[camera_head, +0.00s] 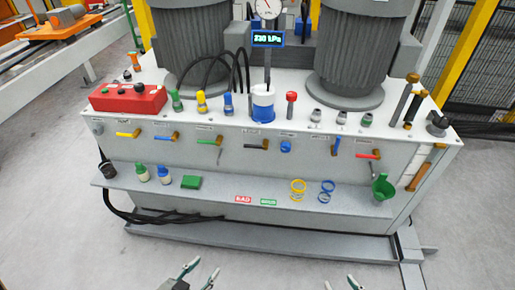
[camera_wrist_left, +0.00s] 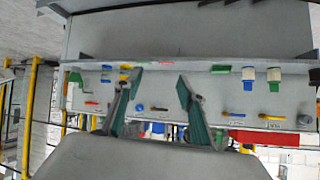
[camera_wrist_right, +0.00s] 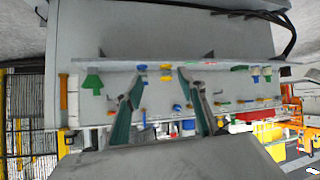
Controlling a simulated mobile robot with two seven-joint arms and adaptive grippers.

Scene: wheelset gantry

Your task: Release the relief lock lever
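My right gripper (camera_head: 340,282) is also open, empty and apart from the cabinet, as the right wrist view (camera_wrist_right: 161,76) shows.
A shelf (camera_head: 225,198) below the levers carries bottles, a green block (camera_head: 191,182), yellow rings (camera_head: 298,188), blue rings (camera_head: 326,190) and a green funnel (camera_head: 383,187). A red box (camera_head: 128,98) and a blue-white cup (camera_head: 263,102) stand on top. The floor before the cabinet is clear.

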